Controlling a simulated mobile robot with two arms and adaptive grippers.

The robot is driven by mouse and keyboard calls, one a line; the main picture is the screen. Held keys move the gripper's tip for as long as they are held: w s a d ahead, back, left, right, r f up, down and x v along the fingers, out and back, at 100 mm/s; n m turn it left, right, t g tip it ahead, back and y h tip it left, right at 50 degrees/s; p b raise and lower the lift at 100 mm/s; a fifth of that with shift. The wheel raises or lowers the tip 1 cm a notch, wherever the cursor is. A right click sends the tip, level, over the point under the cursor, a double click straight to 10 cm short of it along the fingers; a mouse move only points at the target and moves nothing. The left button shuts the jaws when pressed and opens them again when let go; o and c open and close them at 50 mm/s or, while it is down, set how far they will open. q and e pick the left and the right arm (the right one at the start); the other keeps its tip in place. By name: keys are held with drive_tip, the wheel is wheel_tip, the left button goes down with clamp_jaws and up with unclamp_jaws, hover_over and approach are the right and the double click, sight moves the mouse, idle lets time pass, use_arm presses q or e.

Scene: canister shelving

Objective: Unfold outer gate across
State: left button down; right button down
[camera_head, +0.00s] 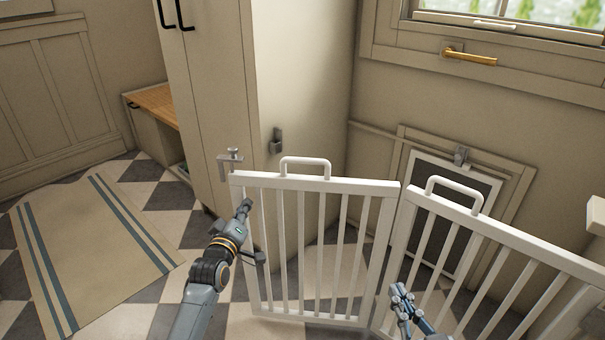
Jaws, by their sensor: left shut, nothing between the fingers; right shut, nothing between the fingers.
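A white barred gate shows in two panels. The left panel (318,183) stands upright in front of the tall cabinet's side, with a loop handle (305,161) on its top rail. A metal latch piece (232,156) sits at its top left corner. The right panel (505,235) meets it at an angle and runs off to the right, with its own loop handle (453,184). My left gripper (246,206) is shut and empty by the left panel's left upright; I cannot tell whether it touches. My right gripper (399,290) is shut and empty in front of the panels' meeting edge.
A metal catch (277,141) is fixed on the tall cabinet (308,80). A framed pet door (458,200) with a latch is in the wall behind the gate. A striped rug (95,255) lies on the checkered floor at left. A wooden-topped bench (155,103) stands beyond.

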sight(250, 197)
use_arm(q)
drive_tip(key=shift+w, duration=0.15)
use_arm(e)
drive_tip(key=shift+r, duration=0.15)
use_arm(q)
drive_tip(key=shift+w+b, duration=0.3)
drive_tip(key=shift+w, duration=0.2)
use_arm(e)
drive_tip(key=shift+a+r+t+y, duration=0.2)
drive_tip(key=shift+r+t+y, duration=0.1)
drive_tip(key=shift+r+t, duration=0.55)
use_arm(q)
drive_tip(key=shift+w+d, duration=0.1)
drive_tip(key=shift+w, duration=0.1)
use_arm(e)
drive_tip(key=shift+r, duration=0.6)
use_arm(q)
drive_tip(key=shift+w, duration=0.2)
use_arm(e)
drive_tip(key=shift+a+r+t, duration=0.1)
drive_tip(key=shift+r+t, duration=0.2)
drive_tip(key=shift+t, duration=0.05)
